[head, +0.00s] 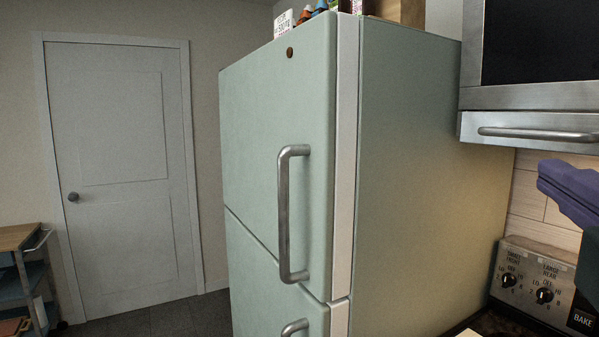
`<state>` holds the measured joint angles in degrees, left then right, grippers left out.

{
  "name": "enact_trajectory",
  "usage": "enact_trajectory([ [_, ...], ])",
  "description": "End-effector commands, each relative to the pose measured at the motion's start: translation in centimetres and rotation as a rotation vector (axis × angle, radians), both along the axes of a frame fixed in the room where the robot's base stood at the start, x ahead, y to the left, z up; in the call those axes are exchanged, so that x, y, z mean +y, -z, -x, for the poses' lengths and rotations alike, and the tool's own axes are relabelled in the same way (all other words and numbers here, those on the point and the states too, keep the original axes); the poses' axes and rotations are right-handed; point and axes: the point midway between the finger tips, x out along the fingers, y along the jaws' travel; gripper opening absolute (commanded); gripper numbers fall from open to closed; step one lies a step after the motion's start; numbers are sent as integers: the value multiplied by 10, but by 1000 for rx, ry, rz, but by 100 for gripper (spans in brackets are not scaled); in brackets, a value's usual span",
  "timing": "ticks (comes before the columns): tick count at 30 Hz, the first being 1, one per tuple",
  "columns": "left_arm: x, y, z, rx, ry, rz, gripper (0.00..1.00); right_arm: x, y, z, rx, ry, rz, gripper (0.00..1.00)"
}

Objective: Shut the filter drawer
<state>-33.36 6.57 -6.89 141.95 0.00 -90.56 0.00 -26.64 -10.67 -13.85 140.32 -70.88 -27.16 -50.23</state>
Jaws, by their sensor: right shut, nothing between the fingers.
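The filter drawer (530,145) appears to be the silver panel with a bar handle (538,133) at the right, low on the metal unit with a dark front. Its right end is cut off by the picture edge. I cannot tell for sure how far it stands out. My right gripper (543,177), purple, comes in from the right edge just below the drawer. It is shut and empty, and appears apart from the handle. My left gripper is not in view.
A pale green fridge (410,190) with a metal handle (284,215) fills the middle. The stove's knob panel (525,287) is below my right gripper. Small items (305,15) stand on the fridge. A closed door (120,180) and a cart (22,265) are at the left.

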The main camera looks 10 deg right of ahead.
Motion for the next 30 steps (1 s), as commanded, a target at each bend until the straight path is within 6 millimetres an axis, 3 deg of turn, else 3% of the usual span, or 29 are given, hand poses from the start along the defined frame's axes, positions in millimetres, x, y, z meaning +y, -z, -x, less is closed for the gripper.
enact_trajectory([
  [5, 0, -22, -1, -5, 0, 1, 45, -8, -12, -21, -2, 1, 6, 0],
  [16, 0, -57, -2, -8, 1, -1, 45, -37, -20, -93, 0, 2, 1, 0],
  [21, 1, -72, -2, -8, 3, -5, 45, -61, -23, -100, 2, 2, 1, 0],
  [30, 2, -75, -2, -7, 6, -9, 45, -72, -22, -105, 1, 1, -3, 0],
])
